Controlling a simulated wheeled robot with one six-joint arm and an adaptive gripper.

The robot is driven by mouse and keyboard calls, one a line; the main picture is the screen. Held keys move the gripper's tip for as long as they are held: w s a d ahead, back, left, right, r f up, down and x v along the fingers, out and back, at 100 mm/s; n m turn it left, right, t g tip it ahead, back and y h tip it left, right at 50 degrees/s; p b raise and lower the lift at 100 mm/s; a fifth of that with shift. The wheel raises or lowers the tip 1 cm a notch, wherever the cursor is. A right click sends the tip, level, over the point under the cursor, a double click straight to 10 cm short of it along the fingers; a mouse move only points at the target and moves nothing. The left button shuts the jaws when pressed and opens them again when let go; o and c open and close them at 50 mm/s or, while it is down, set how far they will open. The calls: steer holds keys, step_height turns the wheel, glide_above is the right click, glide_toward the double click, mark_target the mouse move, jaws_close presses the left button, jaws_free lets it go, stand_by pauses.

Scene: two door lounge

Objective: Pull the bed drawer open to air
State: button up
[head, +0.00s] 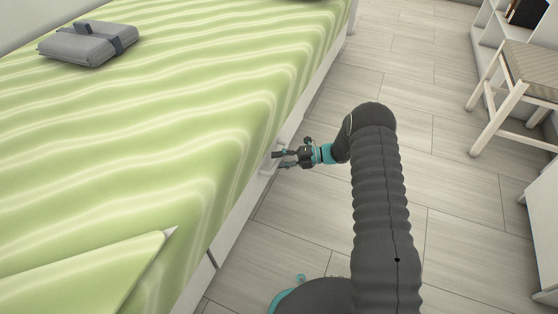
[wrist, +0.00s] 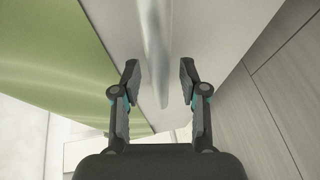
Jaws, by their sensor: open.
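The bed drawer's white front (head: 238,228) runs along the bed's side under the green cover, and its seam looks closed. Its pale handle (head: 267,166) is partly hidden by my gripper (head: 278,159) in the head view. In the wrist view, the drawer front (wrist: 218,30) fills the upper middle, and the handle (wrist: 153,50) is a smooth grey bar. My gripper (wrist: 158,80) is open and empty, with a finger on each side of the bar's lower end. I see a gap between the bar and each finger. I cannot tell how deep the bar sits between them.
The bed (head: 150,130) carries a folded grey bundle (head: 88,44) and has a turned-back cover corner (head: 90,275). The wood-plank floor (head: 400,60) beside the drawer is clear. A stool (head: 528,72) and white shelves (head: 490,20) stand at the right; a white cabinet (head: 543,225) is nearer.

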steer(key=shift+a, duration=0.15)
steer(key=shift+c, duration=0.2)
jaws_close()
